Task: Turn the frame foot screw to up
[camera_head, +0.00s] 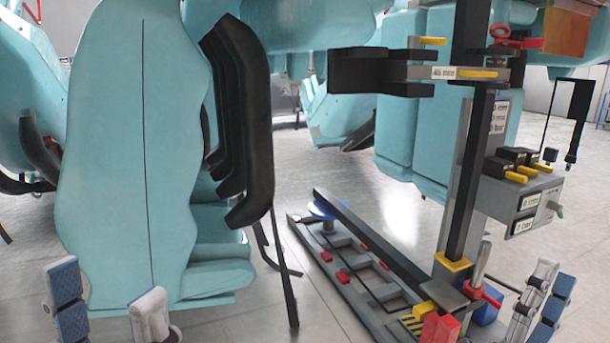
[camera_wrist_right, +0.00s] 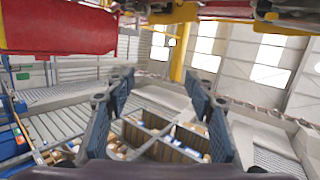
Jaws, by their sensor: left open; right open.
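A dark upright frame (camera_head: 465,180) stands on a long grey base right of centre in the head view. A grey rod with a red ring handle (camera_head: 486,294) stands at the base's near right end. A blue disc (camera_head: 322,209) sits at the far end of the base. I cannot tell which of these is the foot screw. My left gripper (camera_head: 105,285) is open and empty at the lower left, in front of the teal seat. My right gripper (camera_head: 554,280) is open at the lower right, right of the red handle and apart from it. Its spread fingers also show in the right wrist view (camera_wrist_right: 160,88).
Teal seats (camera_head: 130,150) with black restraints fill the left and back. A grey box (camera_head: 515,195) with yellow levers sticks out from the frame. Red blocks (camera_head: 440,328) stand by the base's near end. The right wrist view shows a slatted crate (camera_wrist_right: 165,140) below.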

